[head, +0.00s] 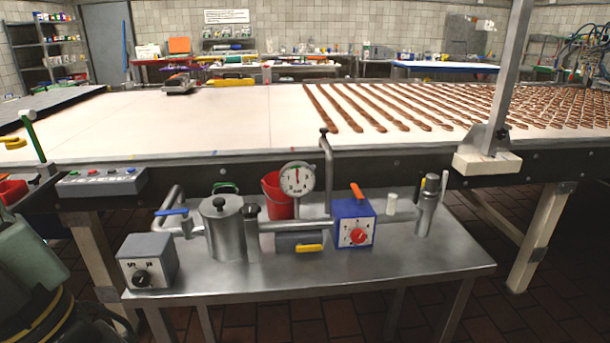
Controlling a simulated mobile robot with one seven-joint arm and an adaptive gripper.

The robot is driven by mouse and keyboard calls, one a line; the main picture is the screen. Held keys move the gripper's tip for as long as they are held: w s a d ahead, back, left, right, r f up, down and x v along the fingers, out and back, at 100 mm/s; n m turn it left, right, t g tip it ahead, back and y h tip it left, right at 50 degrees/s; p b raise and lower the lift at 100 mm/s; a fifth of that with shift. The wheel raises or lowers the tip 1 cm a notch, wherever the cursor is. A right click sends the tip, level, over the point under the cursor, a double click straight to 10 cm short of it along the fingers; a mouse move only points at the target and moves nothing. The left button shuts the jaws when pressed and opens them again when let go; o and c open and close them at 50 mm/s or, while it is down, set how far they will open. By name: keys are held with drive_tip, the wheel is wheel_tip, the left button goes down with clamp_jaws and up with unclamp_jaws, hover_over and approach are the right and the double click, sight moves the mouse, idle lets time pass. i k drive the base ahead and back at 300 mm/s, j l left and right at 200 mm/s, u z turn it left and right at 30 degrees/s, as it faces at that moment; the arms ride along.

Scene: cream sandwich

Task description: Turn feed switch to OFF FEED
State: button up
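Two control boxes with knobs stand on the steel side table (420,262). A grey box (148,262) at the table's left front corner has a round black knob (142,278) with small markings above it. A blue box (353,222) right of the middle has a red knob (358,236) on a white dial face and an orange lever on top. The lettering on both is too small to read, so I cannot tell which is the feed switch or where either knob points. My gripper is not in view.
A lidded steel pot (223,230), pipes, a round gauge (297,178), a red bucket (278,196) and a steel cylinder (428,207) crowd the table. A button panel (101,182) hangs on the conveyor (230,118) behind. The table's right front is clear.

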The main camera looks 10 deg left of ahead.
sight(142, 280)
drive_tip(key=u, duration=1.2)
